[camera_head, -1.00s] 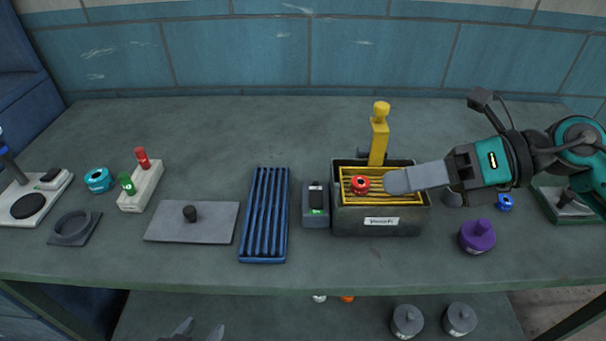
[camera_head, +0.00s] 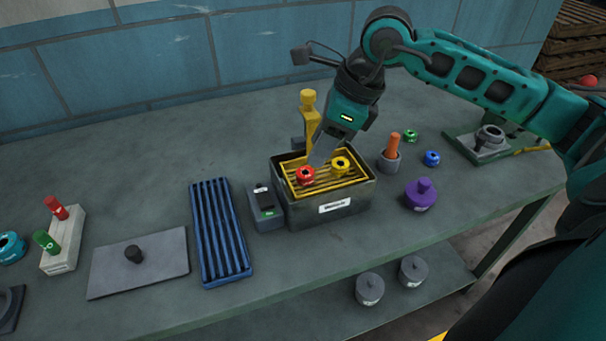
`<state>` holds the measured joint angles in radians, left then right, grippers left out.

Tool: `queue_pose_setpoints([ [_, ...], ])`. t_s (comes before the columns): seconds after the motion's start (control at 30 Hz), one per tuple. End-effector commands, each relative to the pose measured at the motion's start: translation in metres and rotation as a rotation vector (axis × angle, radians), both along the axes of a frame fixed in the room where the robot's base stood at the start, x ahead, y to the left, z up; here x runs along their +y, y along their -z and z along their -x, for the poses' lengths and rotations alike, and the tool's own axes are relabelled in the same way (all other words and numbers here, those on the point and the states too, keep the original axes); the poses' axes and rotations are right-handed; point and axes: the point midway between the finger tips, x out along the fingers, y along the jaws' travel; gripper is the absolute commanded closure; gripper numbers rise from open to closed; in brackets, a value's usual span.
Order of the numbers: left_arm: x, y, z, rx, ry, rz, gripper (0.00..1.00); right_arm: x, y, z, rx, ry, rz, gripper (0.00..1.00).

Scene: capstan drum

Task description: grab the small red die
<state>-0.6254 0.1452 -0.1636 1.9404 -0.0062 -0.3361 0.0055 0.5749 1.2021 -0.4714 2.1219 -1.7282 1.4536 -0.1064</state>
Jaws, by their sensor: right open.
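The small red die (camera_head: 305,175), a round red piece with a dark centre, sits on the yellow grate in the dark box (camera_head: 358,196). A similar yellow piece (camera_head: 340,165) lies to its right on the same grate. My right gripper (camera_head: 319,155) is open and points down over the box. In the picture its fingers end just behind and right of the red die; I cannot tell whether they touch it. My left gripper is out of view.
A yellow upright handle (camera_head: 309,120) stands behind the box. A grey device (camera_head: 265,207) and a blue ribbed tray (camera_head: 220,232) stand to its left. An orange-topped holder (camera_head: 389,155) and a purple knob (camera_head: 421,194) stand to its right. The bench is clear behind the blue tray.

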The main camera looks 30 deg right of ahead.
Motion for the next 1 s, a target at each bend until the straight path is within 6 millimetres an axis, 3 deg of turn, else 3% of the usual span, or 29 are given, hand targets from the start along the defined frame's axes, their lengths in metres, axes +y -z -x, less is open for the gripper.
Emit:
queue_pose_setpoints([
  [0.23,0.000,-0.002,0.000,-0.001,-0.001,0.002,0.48,0.005,0.020,-0.004,0.004,0.000,-0.002,0.58],
  [0.5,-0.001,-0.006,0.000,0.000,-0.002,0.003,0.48,0.012,0.056,-0.013,0.001,0.000,-0.004,0.58],
  [0.8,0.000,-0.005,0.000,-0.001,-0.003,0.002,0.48,0.013,0.061,-0.014,-0.001,0.000,-0.001,0.58],
  [1.0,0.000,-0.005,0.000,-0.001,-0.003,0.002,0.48,0.013,0.061,-0.014,-0.001,0.001,-0.002,0.76],
])
